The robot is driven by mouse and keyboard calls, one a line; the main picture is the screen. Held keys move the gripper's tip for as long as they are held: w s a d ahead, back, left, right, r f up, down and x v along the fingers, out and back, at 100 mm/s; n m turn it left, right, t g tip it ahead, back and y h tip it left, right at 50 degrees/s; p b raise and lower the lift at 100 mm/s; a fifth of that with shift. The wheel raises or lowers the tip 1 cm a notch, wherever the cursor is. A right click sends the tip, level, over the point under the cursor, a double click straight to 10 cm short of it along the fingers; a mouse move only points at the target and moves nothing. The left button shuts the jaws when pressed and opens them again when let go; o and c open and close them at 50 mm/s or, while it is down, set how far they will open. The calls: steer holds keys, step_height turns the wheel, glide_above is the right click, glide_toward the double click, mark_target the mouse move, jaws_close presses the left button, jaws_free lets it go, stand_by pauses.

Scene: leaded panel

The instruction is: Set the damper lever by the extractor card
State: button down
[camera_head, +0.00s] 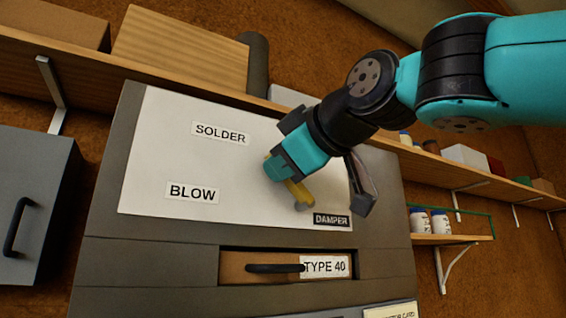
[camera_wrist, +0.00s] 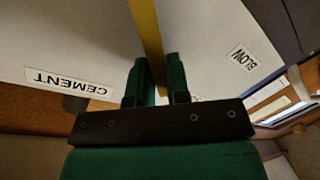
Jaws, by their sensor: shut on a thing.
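The damper lever (camera_head: 302,195) is a yellow bar on the white panel (camera_head: 160,130), just left of the DAMPER label (camera_head: 331,220). My gripper (camera_head: 288,178) is shut on the lever and hides much of it. In the wrist view the yellow bar (camera_wrist: 146,40) runs up from between the two green fingers (camera_wrist: 155,85). The panel carries the labels SOLDER (camera_head: 220,133) and BLOW (camera_head: 192,193); a CEMENT label (camera_wrist: 69,84) shows in the wrist view. The extractor card (camera_head: 392,312) is cut off at the bottom edge, its writing unreadable beyond part of its heading.
A wooden shelf (camera_head: 90,72) with boxes runs behind. A grey cabinet (camera_head: 40,175) hangs at left. White jars (camera_head: 430,220) stand on a small shelf at right.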

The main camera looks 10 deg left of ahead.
steer(key=c, duration=1.1)
jaws_free()
steer(key=shift+s, duration=0.1)
steer(key=b+v, duration=0.6)
steer(key=v, duration=1.1)
steer(key=w+d+f+m+g+h+b, duration=0.1)
steer(key=w+f+m+g+h, duration=0.15)
steer(key=f, duration=1.15)
steer(key=w+f+m+g+h, duration=0.2)
steer(key=w+f+h, duration=0.15)
steer(key=f, duration=1.15)
steer(key=s+d+f+m+g, duration=0.2)
steer(key=s+d+f, duration=0.1)
steer(key=f, duration=0.5)
steer(key=s+d+f+m+g+h, duration=0.1)
steer(key=s+d+f+m+g, duration=0.1)
steer(key=s+f, duration=0.3)
steer(key=s+d+f+m+g, duration=0.2)
steer(key=s+d+f, duration=0.2)
steer(key=f, duration=0.8)
steer(key=shift+f+m+g+h+b, duration=0.35)
steer(key=shift+f+h+b, duration=0.05)
steer(key=shift+b, duration=0.05)
